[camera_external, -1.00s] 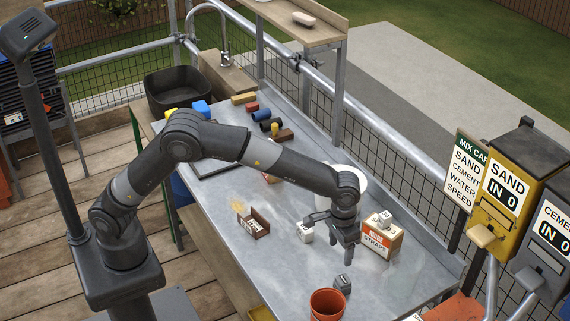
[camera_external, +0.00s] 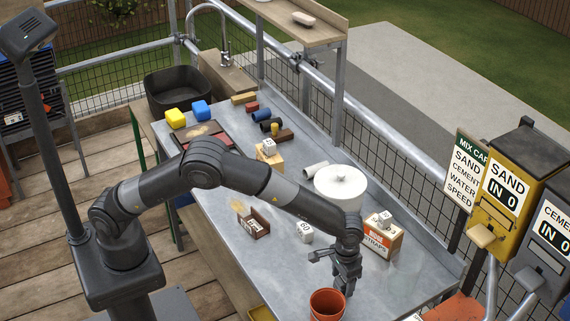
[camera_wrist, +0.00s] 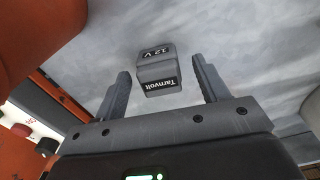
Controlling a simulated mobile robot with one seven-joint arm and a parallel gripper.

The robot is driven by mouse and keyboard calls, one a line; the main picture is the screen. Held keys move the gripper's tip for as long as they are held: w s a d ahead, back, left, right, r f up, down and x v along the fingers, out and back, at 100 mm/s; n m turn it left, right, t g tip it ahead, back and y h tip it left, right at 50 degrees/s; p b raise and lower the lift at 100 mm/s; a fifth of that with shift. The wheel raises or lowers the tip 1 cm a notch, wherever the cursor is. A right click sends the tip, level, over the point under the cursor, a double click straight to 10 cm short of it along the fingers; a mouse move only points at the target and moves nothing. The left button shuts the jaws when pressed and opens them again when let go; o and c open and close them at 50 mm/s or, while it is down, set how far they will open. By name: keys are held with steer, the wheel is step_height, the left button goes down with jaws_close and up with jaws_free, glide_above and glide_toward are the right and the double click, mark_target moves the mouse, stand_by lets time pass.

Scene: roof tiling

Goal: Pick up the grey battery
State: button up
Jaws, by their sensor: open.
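The grey battery (camera_wrist: 158,70) lies on the metal bench, with a black label reading "Tarnvolt" and "12 V" in the wrist view. My gripper (camera_wrist: 160,78) is open, with one finger on each side of the battery in that view and a gap on both sides. In the external view my gripper (camera_external: 346,286) points down low over the bench's near right part, just behind the orange-red pot. The battery is hidden there behind the gripper.
The orange-red pot (camera_external: 327,305) stands close beside my gripper. A "STRAPS" box (camera_external: 383,240) with a white block on top stands behind it to the right. A white block (camera_external: 305,232), a small brown box (camera_external: 254,224) and a white round lidded tub (camera_external: 341,184) stand further back.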

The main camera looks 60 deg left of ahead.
steer(key=shift+f, duration=0.95)
steer(key=c, duration=1.2)
